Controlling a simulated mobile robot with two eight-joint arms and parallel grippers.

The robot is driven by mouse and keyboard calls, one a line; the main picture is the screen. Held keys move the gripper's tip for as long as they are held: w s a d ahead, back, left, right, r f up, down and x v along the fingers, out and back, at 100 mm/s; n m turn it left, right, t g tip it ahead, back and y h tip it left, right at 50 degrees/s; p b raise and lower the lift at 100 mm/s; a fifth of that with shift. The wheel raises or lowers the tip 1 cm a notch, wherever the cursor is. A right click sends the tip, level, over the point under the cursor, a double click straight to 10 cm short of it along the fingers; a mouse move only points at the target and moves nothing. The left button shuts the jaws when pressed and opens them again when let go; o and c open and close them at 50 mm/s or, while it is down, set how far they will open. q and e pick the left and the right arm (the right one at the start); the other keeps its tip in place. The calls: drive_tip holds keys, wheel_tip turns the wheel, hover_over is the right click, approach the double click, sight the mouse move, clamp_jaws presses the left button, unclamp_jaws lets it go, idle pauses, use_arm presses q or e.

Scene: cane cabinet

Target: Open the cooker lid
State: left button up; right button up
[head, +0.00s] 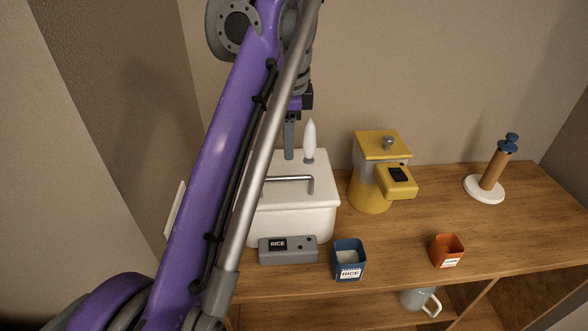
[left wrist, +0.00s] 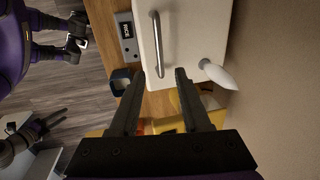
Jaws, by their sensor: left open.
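The white rice cooker (head: 292,220) stands on the wooden top with its lid (head: 325,185) shut. A grey bar handle (head: 290,179) runs along the lid; in the left wrist view the handle (left wrist: 158,45) lies beyond my fingertips, in line with the gap between them. My left gripper (head: 289,153) points down at the back of the lid, beside a white upright paddle-like piece (head: 309,140). The left gripper (left wrist: 160,78) is open and empty. My left arm hides the cooker's left side.
A grey RICE panel (head: 288,250) and a blue RICE cup (head: 348,260) sit in front. A yellow blender-like appliance (head: 371,190) stands right of the cooker. An orange cup (head: 447,251) and a wooden-handled stand (head: 490,175) are farther right. The wall is close behind.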

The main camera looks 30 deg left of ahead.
sight(288, 176)
use_arm(q)
drive_tip(key=f, duration=0.3)
drive_tip(key=w+f+b, duration=0.1)
drive_tip(key=f, duration=0.2)
drive_tip(key=a+f+b, duration=0.1)
drive_tip(key=f, duration=0.2)
drive_tip(key=shift+w+f, duration=0.25)
clamp_jaws()
idle(1.0)
